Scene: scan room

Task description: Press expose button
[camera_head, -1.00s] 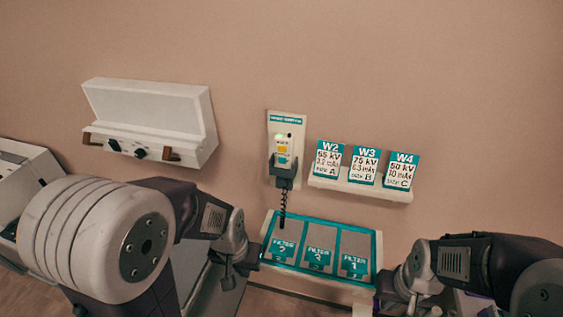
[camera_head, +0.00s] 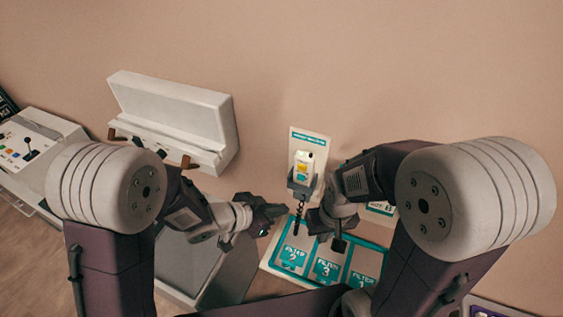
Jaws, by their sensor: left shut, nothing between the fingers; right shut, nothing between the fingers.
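A pale hand control (camera_head: 304,160) with a yellow-orange patch sits in a dark holder (camera_head: 299,188) on a white wall panel (camera_head: 322,146). A coiled dark cord (camera_head: 298,215) hangs below it. I cannot make out which part is the expose button. My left gripper (camera_head: 274,213) is shut and empty, just left of the cord and below the holder. My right gripper (camera_head: 338,244) is shut and empty, pointing down over the filter tray, below and right of the holder. Neither gripper touches the hand control.
A teal-edged tray (camera_head: 265,265) with several filter plates lies below the panel. A white open-lidded wall box (camera_head: 180,103) is at the left, and a console (camera_head: 50,130) with a joystick at far left. My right arm hides most of the card shelf (camera_head: 381,211).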

